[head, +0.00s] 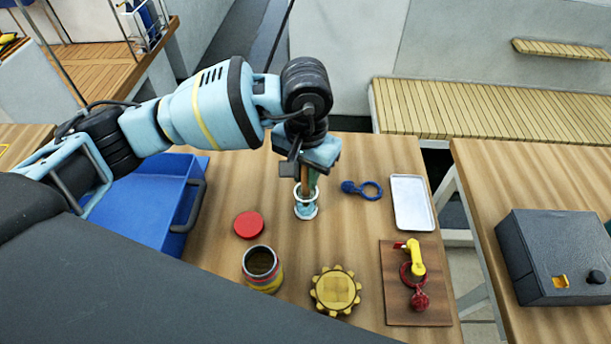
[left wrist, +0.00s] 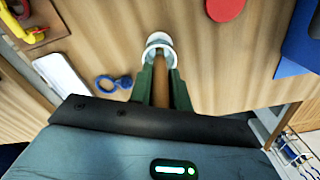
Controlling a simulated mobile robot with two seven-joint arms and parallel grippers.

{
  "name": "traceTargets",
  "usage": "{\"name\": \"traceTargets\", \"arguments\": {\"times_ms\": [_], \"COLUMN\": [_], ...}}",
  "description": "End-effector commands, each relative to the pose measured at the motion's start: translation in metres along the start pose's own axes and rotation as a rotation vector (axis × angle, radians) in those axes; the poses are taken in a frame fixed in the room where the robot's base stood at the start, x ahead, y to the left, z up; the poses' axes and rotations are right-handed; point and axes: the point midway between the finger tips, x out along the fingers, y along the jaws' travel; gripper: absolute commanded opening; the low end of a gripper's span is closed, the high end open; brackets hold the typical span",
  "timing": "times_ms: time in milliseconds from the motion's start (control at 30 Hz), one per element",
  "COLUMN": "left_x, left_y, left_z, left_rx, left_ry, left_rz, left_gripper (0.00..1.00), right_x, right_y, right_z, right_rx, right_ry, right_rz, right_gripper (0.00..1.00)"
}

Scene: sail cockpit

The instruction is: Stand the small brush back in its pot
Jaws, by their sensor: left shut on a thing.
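My left gripper (head: 308,180) points down above the wooden table. Its green fingers show in the left wrist view (left wrist: 160,88), shut on the brown shaft of the small brush (left wrist: 161,80). A small pale pot with a ring-shaped rim (head: 306,212) stands on the table right under the gripper, and it also shows in the left wrist view (left wrist: 158,40). The brush's lower end lines up with the rim; I cannot tell how deep inside it is. The brush looks about upright. The upper part of the brush is hidden by the gripper. My right gripper is not in view.
Close by lie a red disc (head: 248,225), an open jar (head: 262,270), a yellow cogged disc (head: 336,290) and a blue ring (head: 371,190). To the right are a white tray (head: 412,203) and a board (head: 390,312) with a yellow handle. A blue bin (head: 150,205) stands left.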

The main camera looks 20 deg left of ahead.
Motion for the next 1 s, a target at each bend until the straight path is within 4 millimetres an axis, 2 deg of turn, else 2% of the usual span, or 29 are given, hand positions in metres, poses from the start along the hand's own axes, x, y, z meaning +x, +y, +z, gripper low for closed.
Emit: {"name": "traceTargets", "arguments": {"times_ms": [100, 500, 533, 667, 1000], "left_x": [0.012, 0.018, 0.018, 0.017, 0.014], "left_y": [0.0, 0.0, 0.0, 0.0, 0.0], "left_z": [0.0, 0.0, 0.0, 0.0, 0.0], "left_rx": [0.001, 0.002, 0.001, 0.001, 0.001], "left_ry": [0.0, -0.001, 0.0, 0.001, 0.002], "left_rz": [0.0, 0.001, 0.0, 0.0, 0.0], "left_gripper": [0.0, 0.0, 0.23, 0.4, 0.41], "right_x": [0.0, 0.001, 0.001, -0.001, -0.003], "right_y": [0.001, 0.0, 0.0, 0.0, -0.001], "right_z": [-0.003, 0.004, 0.003, 0.005, 0.005], "right_rx": [-0.001, 0.001, 0.001, 0.001, 0.002], "right_ry": [0.006, -0.005, -0.004, -0.009, -0.01], "right_rz": [0.001, 0.0, 0.0, 0.0, 0.0], "right_gripper": [0.87, 0.87, 0.87, 0.87, 0.87]}}
